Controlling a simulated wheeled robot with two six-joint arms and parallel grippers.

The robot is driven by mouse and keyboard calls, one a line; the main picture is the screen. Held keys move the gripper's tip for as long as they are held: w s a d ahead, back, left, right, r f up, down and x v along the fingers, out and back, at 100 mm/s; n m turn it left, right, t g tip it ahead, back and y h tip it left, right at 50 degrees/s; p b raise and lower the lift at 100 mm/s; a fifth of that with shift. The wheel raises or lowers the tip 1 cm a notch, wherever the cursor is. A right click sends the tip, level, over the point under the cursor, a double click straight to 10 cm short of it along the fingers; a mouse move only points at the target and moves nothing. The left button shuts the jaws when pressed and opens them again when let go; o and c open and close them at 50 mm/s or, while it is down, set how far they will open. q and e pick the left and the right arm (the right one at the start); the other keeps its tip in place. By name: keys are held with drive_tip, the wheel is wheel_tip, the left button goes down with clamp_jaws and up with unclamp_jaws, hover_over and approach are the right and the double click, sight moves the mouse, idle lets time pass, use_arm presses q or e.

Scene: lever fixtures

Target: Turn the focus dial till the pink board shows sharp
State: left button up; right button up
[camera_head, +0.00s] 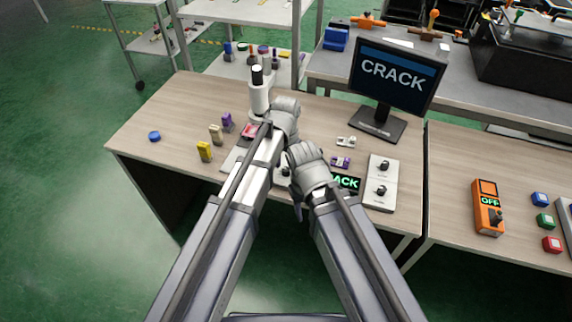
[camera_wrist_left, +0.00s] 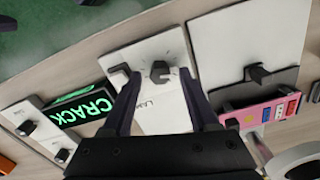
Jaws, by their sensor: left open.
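A white panel with a dark dial (camera_wrist_left: 160,72) lies between the open fingers of my left gripper (camera_wrist_left: 160,76); whether they touch it is unclear. Its label is partly hidden; only "LA" reads clearly. In the head view my left arm hides these fingers. The pink board (camera_head: 250,130) lies under the white upright scope (camera_head: 259,97); it also shows in the left wrist view (camera_wrist_left: 270,111). The monitor (camera_head: 394,75) shows "CRACK" with crisp letters. My right arm ends beside the dial panel; its fingers are hidden.
A green "CRACK" display (camera_head: 347,184) and a white two-knob panel (camera_head: 381,196) stand to the right. Purple (camera_head: 227,122) and yellow (camera_head: 204,151) blocks and a blue disc (camera_head: 154,135) lie left. An orange "OFF" box (camera_head: 487,206) stands on the right table.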

sight(285, 170)
use_arm(q)
wheel_tip(285, 170, up, 7)
drive_tip(key=p, duration=0.6)
drive_tip(key=shift+f, duration=0.15)
drive_tip(key=shift+s+a, duration=0.1)
drive_tip(key=shift+s, duration=0.2)
drive_tip(key=s+a+n+y, duration=0.1)
drive_tip(key=s+a, duration=0.4)
drive_tip(key=s, duration=1.1)
drive_tip(key=shift+a+n, duration=0.35)
drive_tip(key=shift+n, duration=0.55)
drive_tip(key=shift+w, duration=0.1)
